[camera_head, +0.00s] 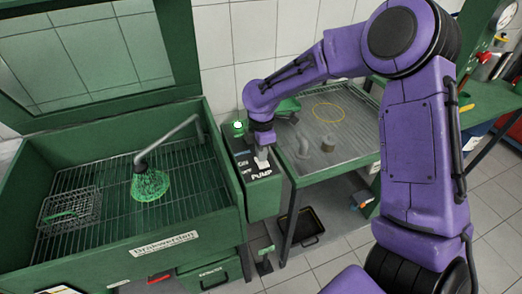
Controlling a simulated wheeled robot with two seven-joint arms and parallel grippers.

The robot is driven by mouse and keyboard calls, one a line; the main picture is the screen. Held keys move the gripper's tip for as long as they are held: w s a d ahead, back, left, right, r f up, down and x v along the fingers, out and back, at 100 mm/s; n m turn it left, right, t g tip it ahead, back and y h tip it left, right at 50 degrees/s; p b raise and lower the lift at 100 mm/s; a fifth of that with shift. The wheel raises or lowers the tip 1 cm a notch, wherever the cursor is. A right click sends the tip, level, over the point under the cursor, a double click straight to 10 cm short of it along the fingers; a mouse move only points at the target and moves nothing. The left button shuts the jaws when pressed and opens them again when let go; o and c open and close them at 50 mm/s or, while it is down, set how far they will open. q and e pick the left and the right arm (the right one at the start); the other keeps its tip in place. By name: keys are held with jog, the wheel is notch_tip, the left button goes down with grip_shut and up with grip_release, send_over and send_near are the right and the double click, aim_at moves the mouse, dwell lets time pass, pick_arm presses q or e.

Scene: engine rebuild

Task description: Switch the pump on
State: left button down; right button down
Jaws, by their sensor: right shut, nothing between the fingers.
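The pump control box (262,195) is dark green with a black top panel lettered PUMP, and stands between the washer basin and the drain table. A lit green lamp (238,128) shows at its back. My right gripper (262,164) is shut and empty, pointing down at the panel beside the lettering. It hides part of the panel and any switch under it, and I cannot tell whether it touches. In the green washer basin (222,205), a bright green patch (150,185) lies below the end of the grey spout (172,137). My left gripper is not in view.
A wire basket (68,210) sits on the basin grate at the left, under the raised lid (85,50). The drain table (345,165) to the right holds small grey parts (328,143). A black tray (300,228) lies below it.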

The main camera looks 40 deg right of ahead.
jog(key=r+p, duration=0.1)
jog(key=p, duration=0.1)
jog(key=r+p, duration=0.4)
jog(key=shift+w+d+r+p, duration=0.1)
jog(key=shift+w+r+p, duration=0.15)
jog(key=shift+p, duration=0.15)
jog(key=shift+w+r+b, duration=0.25)
jog(key=shift+r+b, duration=0.1)
jog(key=shift+b, duration=0.8)
notch_tip(320, 180, up, 8)
jog(key=b, duration=0.1)
jog(key=shift+w+d+f, duration=0.15)
jog(key=shift+w, duration=0.3)
